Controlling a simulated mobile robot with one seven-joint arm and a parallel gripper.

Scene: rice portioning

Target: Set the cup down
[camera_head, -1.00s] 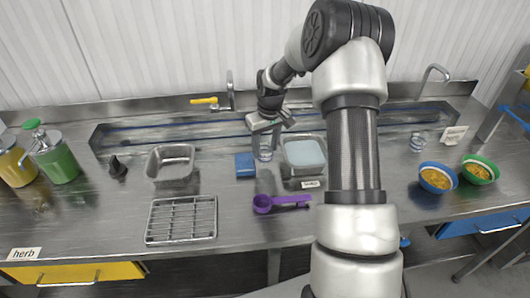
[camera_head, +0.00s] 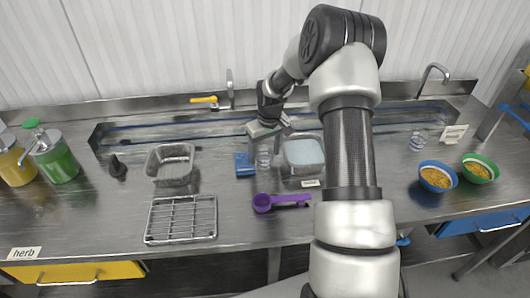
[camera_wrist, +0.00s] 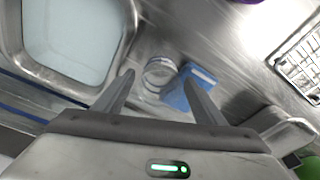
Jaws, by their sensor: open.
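A clear cup (camera_head: 264,160) stands on the steel counter, between a blue block and a metal tub of pale content. In the wrist view the cup (camera_wrist: 157,74) shows between and just beyond the fingertips, close beside the blue block (camera_wrist: 186,88). My gripper (camera_head: 264,148) is open, pointing down over the cup. Whether the cup's base rests flat is hard to see.
The blue block (camera_head: 244,168) is left of the cup and the pale-filled tub (camera_head: 290,172) right. A purple scoop (camera_head: 283,201) lies in front. An empty metal tub (camera_head: 160,179) and wire rack (camera_head: 181,220) are left. Another clear cup (camera_head: 417,141) and two bowls stand right.

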